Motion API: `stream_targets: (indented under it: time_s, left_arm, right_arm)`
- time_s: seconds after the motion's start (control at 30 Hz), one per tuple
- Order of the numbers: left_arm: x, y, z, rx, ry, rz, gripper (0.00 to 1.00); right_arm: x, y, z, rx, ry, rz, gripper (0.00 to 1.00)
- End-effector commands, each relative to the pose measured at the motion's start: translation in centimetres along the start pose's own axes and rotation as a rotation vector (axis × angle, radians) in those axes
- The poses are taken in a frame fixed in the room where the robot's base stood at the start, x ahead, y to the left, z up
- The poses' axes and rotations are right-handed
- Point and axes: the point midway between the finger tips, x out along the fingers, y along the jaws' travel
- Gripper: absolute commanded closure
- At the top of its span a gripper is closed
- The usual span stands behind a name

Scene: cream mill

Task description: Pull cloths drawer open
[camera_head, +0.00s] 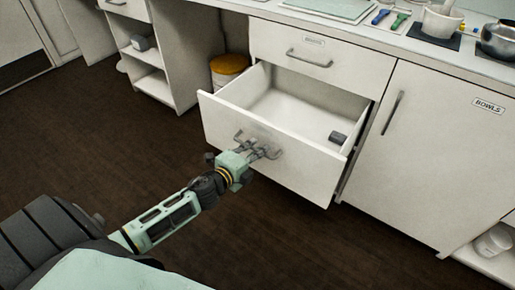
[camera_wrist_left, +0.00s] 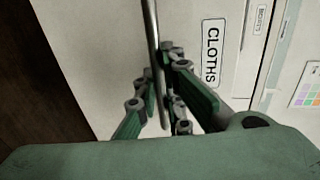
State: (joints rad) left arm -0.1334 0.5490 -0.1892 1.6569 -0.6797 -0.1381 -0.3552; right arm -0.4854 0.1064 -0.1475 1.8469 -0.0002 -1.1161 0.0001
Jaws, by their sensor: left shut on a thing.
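The cloths drawer (camera_head: 285,170) is pulled well out of the cabinet, below a closed drawer. Its inside shows, with one small dark grey item (camera_head: 337,137) near the right end and the rest bare. My left gripper (camera_head: 262,150) is at the drawer's front, shut on its bar handle (camera_head: 243,137). In the left wrist view the handle (camera_wrist_left: 154,50) runs between the fingers of the gripper (camera_wrist_left: 164,95). A label reading CLOTHS (camera_wrist_left: 213,52) is on the drawer front beside it. My right gripper is not in view.
The closed drawer (camera_head: 300,52) sits above, under the worktop. A cupboard door labelled BOWLS (camera_head: 420,150) stands shut on the right. A bucket with a yellow-orange lid (camera_head: 229,66) is behind the open drawer at left. The dark floor in front is clear.

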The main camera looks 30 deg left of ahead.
Motion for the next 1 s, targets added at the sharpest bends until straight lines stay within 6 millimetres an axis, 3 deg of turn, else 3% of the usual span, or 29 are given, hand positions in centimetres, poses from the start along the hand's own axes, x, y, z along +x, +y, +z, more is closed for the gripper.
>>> stream_targets:
  time_s: [0.3,0.33,0.53,0.87,1.0]
  left_arm:
    - [0.0,0.1,-0.1,0.0,0.001,0.001,1.0]
    - [0.0,0.1,-0.1,0.0,0.001,0.001,0.9]
    - [0.0,0.0,0.0,0.0,0.001,0.0,0.73]
    - [-0.1,0.0,0.0,0.0,0.001,0.0,0.72]
    - [-1.1,0.1,0.0,0.0,0.001,0.002,0.72]
  right_arm:
    - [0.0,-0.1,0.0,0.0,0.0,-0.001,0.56]
    - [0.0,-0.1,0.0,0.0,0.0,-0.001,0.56]
    - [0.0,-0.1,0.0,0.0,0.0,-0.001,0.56]
    - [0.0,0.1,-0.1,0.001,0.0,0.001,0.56]
    - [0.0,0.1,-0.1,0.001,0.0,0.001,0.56]
